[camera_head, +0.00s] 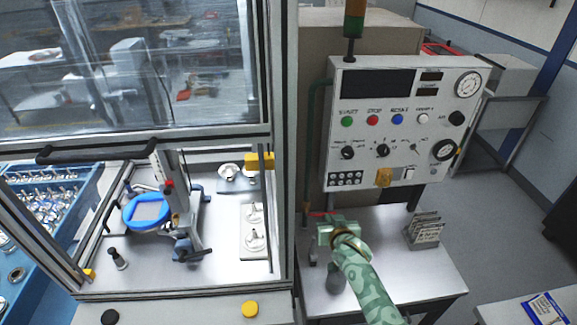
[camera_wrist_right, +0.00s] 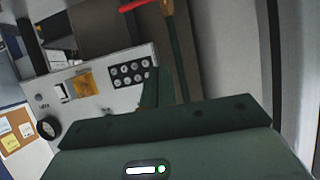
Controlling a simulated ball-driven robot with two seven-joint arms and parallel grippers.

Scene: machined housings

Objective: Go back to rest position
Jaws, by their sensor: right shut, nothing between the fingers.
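My right gripper (camera_head: 327,232) is at the end of my green patterned arm, above the grey metal table in front of the control panel (camera_head: 395,80). It is shut and I see nothing held in it. In the right wrist view the dark green gripper body fills the bottom, and the control panel (camera_wrist_right: 95,85) shows tilted behind it. My left gripper is not in the head view.
The glazed machine enclosure (camera_head: 283,180) stands to the left, its frame close to my right gripper. A small rack of plates (camera_head: 425,230) stands on the grey table (camera_head: 420,275) to the right. Blue bins of parts (camera_head: 50,190) are at far left. Open floor lies beyond the table.

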